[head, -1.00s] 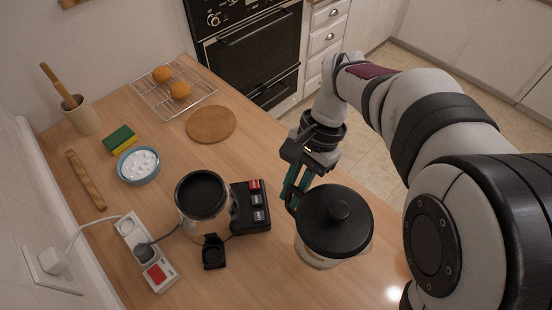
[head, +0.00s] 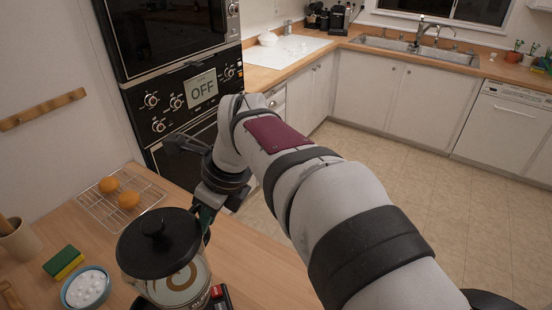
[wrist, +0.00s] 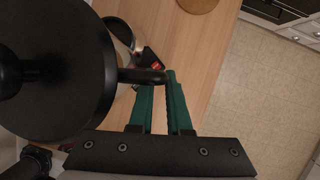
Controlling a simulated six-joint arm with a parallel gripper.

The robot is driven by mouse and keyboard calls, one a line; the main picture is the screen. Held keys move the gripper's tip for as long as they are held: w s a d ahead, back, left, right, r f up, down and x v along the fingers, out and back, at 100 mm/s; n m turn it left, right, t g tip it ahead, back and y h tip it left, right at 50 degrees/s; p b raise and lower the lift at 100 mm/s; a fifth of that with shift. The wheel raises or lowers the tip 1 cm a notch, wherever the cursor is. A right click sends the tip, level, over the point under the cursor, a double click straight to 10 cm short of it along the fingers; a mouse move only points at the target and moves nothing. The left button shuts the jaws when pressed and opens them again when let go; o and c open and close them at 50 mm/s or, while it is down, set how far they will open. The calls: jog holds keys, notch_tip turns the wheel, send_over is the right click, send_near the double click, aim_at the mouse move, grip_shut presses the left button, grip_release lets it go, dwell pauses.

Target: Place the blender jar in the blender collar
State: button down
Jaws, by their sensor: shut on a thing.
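The blender jar (head: 168,275) is clear with a black knobbed lid, and it is roughly upright in the head view. My gripper (head: 206,218) is shut on its black handle, to the right of the jar. In the wrist view the black lid (wrist: 60,75) fills the left side, and the green fingers of my gripper (wrist: 160,82) close on the handle. Part of the silvery blender base (wrist: 122,34) with a red switch shows beyond the jar. In the head view the jar hides the collar, and only the red-and-black switch box (head: 218,296) shows.
A sponge (head: 63,262), a blue bowl (head: 86,288) and a beige cup (head: 18,238) are at the left. A wall oven (head: 185,90) stands behind. Bare counter (head: 262,275) lies right of the jar.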

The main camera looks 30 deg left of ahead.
jog(key=s+a+f, duration=0.4)
jog(key=a+f, duration=0.2)
jog(key=f, duration=0.2)
jog(key=shift+s+f, duration=0.2)
jog(key=shift+s, duration=0.15)
jog(key=c, duration=0.9)
grip_release()
jog(key=shift+d+f, duration=0.1)
jog(key=shift+f, duration=0.05)
jog(key=shift+o, duration=0.2)
